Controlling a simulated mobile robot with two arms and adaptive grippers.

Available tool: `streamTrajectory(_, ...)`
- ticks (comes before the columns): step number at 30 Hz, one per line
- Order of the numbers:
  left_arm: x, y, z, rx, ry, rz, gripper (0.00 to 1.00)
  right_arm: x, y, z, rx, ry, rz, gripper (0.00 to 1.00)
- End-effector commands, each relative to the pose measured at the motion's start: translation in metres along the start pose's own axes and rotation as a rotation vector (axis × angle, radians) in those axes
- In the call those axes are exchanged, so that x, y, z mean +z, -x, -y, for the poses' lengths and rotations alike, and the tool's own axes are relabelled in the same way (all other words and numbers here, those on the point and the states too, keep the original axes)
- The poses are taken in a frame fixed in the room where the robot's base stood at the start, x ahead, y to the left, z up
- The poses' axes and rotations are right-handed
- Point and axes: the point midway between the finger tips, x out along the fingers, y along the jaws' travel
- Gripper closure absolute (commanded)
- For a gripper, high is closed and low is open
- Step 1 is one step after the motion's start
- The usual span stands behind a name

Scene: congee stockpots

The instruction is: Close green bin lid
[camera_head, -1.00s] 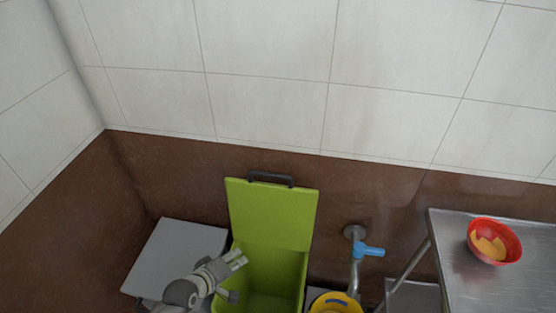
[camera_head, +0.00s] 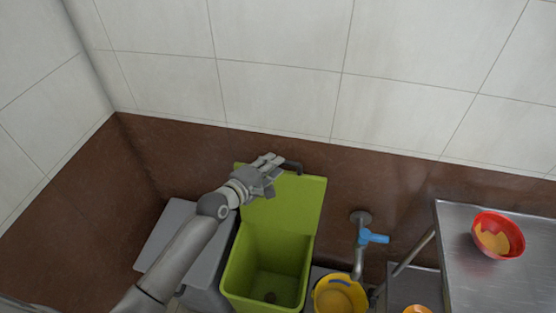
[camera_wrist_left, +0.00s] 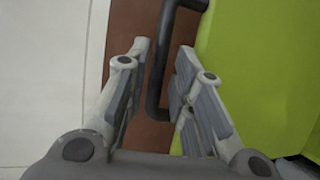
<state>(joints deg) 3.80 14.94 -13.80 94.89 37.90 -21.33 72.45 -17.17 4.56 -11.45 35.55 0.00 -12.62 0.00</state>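The green bin (camera_head: 268,262) stands against the brown wall with its lid (camera_head: 289,212) raised upright at the back. A dark handle (camera_head: 292,166) sits on the lid's top edge. My left gripper (camera_head: 270,168) is at the top left of the lid, beside the handle and covering part of it. In the left wrist view, the gripper (camera_wrist_left: 163,75) is open, with the dark handle (camera_wrist_left: 157,88) between its fingers. The green lid (camera_wrist_left: 262,75) fills the right side there. I cannot tell whether the fingers touch the handle. My right gripper is not in view.
A grey box (camera_head: 178,238) stands left of the bin, under my left arm. Right of the bin are a yellow bucket (camera_head: 341,296), a tap with a blue lever (camera_head: 374,237) and a metal table (camera_head: 468,262) with a red bowl (camera_head: 498,236).

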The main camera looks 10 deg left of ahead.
Motion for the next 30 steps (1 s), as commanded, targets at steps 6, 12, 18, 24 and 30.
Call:
streamTrajectory(6, 0.000, -0.024, -0.001, 0.001, -0.001, 0.000, 0.77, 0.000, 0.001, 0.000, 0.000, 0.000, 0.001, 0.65)
streamTrajectory(12, 0.000, -0.032, -0.001, 0.001, -0.001, -0.001, 0.77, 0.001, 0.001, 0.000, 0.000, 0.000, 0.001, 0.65)
streamTrajectory(18, 0.000, -0.033, 0.000, 0.000, -0.001, -0.001, 0.77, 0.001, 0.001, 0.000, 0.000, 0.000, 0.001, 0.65)
streamTrajectory(24, 0.000, -0.033, 0.000, 0.000, -0.001, -0.001, 0.95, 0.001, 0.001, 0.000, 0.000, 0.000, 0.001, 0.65)
streamTrajectory(30, 0.000, -0.032, 0.000, 0.000, -0.001, -0.001, 1.00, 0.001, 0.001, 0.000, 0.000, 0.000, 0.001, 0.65)
